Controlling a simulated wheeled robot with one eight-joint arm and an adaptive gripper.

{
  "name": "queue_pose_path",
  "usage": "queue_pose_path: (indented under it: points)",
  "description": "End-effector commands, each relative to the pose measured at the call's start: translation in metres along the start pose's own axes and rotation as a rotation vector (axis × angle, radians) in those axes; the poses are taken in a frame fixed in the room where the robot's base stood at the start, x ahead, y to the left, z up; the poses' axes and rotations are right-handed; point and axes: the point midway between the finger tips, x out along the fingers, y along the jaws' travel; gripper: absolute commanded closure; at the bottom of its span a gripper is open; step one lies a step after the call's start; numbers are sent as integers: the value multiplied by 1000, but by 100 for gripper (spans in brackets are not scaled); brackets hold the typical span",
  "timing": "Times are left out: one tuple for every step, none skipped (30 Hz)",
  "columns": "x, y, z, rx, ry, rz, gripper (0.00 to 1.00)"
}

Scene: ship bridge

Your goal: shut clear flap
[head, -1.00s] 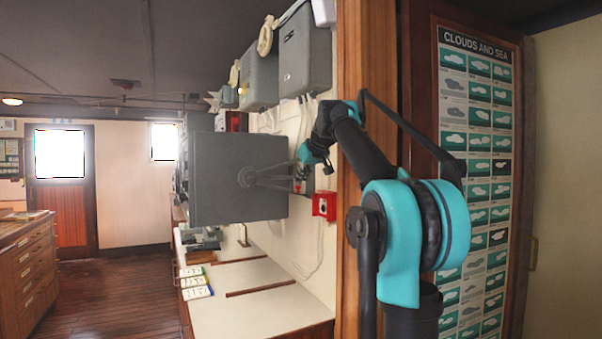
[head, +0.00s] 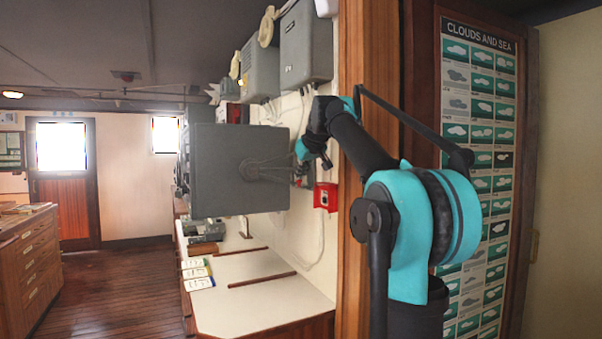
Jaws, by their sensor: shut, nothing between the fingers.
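I cannot make out a clear flap. A small red box (head: 325,197) with a pale spot on its front is on the cream wall, left of the wooden post; any see-through cover on it is too small to tell. My gripper (head: 326,162) is shut and empty, at the end of my teal and black arm. In the picture it is just above the red box, apart from it. Small grey fittings behind my gripper are partly hidden by it.
A large grey cabinet (head: 232,168) on a bracket is left of my gripper. Grey boxes (head: 306,45) hang above. A white counter (head: 255,300) with booklets (head: 197,272) is below. The wooden post (head: 370,60) is close beside my arm. The floor at left is clear.

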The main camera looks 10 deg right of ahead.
Motion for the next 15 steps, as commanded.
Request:
queue_pose_path:
  points:
    - [1,-3,1,-17,1,11,100]
    - [2,-4,2,-28,1,21,100]
    - [3,-5,4,-45,1,35,100]
    - [4,-6,5,-59,0,46,100]
    - [6,-7,6,-75,1,60,100]
    - [7,-9,8,-98,2,80,100]
    - [9,-11,10,-118,2,96,100]
    - [10,-12,12,-138,1,114,100]
    - [13,-14,15,-167,2,138,100]
    - [15,-15,17,-190,2,158,100]
    - [17,-15,19,-210,2,177,100]
    - [19,-17,22,-240,2,201,100]
    - [21,-18,24,-261,2,220,100]
    - [23,-18,26,-282,2,238,100]
    - [26,-19,29,-311,2,263,100]
